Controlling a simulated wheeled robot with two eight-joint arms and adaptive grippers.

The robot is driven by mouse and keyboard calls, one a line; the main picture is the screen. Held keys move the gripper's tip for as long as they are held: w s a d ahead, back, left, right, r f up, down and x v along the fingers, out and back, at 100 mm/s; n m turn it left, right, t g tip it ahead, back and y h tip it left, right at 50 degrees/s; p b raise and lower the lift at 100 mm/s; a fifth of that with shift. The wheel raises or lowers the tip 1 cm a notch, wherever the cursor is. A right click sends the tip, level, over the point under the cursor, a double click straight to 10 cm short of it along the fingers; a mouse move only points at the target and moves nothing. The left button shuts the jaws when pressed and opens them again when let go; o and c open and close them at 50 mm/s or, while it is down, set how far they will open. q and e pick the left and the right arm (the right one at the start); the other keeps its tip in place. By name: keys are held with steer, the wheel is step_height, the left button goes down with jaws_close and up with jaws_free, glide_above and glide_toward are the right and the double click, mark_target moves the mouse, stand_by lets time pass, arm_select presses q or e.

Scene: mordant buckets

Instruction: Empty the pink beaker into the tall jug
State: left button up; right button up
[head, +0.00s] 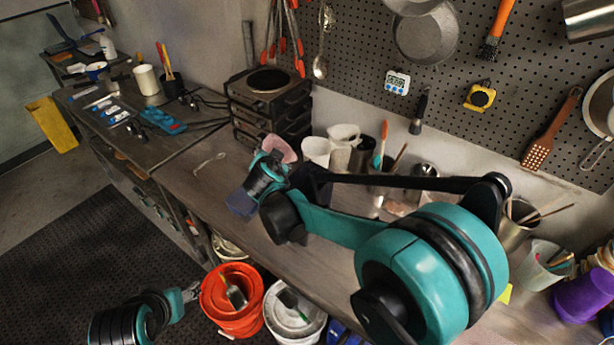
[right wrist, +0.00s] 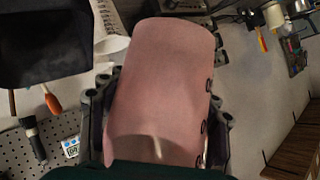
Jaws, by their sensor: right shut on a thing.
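The pink beaker (head: 281,147) is above the bench, mostly hidden behind my right gripper (head: 268,172). In the right wrist view the beaker (right wrist: 163,85) lies between the two fingers of that gripper (right wrist: 160,125), which is shut on it. The beaker looks tilted in the head view; its contents cannot be seen. Two white vessels stand just right of it: one (head: 316,151) and a spouted one (head: 344,135) behind. I cannot tell which is the tall jug. My left gripper (head: 188,293) hangs low at bottom left, away from the bench, too small to read.
A pot with tools (head: 384,160) is right of the vessels. A spoon (head: 209,160) lies on the bench. An orange bucket (head: 232,318) and a white bucket (head: 292,325) stand below the front edge.

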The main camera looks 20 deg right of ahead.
mark_target(282, 150)
steer(key=shift+s+d+r+m+t+y, duration=0.2)
steer(key=shift+d+r+m+t+y, duration=0.1)
steer(key=shift+d+r+m+y, duration=0.15)
steer(key=shift+f, duration=0.2)
steer(key=shift+d+f+m+t+y, duration=0.1)
steer(key=shift+f+m+t+y, duration=0.1)
steer(key=shift+m+t+y, duration=0.25)
steer(key=shift+r+m+y, duration=0.3)
steer(key=shift+r+m, duration=0.25)
steer(key=shift+m, duration=0.05)
stand_by(0.6)
steer(key=shift+f+m+t+y+b, duration=0.25)
steer(key=shift+m+t+y+b, duration=0.1)
steer(key=shift+m+b, duration=0.25)
stand_by(0.6)
steer(key=shift+r+m+t+y, duration=0.3)
steer(key=shift+r+m+y, duration=0.05)
steer(key=shift+r+m, duration=0.15)
stand_by(1.0)
steer(key=shift+s+d+f+m+t+y+b, duration=0.15)
steer(key=shift+d+m+t+b, duration=0.05)
steer(key=shift+d+m+b, duration=0.15)
steer(key=shift+s+d+f+m+t+y+b, duration=0.1)
steer(key=shift+d+f+m+t+y+b, duration=0.1)
steer(key=shift+d+m+b, duration=0.1)
stand_by(1.0)
steer(key=shift+s+d+r+m, duration=0.1)
steer(key=shift+r+m, duration=0.25)
steer(key=shift+r, duration=0.1)
stand_by(0.8)
